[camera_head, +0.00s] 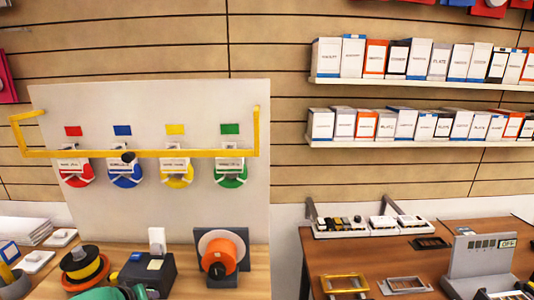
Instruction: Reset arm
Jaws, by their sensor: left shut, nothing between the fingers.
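My right gripper does not show.
The left table (255,285) bears a yellow-and-black spool (85,266) and an orange spool (222,255). Behind stands a white board (215,100) with a yellow rail (200,153) and several coloured spools. The right table (370,255) bears trays, frames and a grey stand (483,262).

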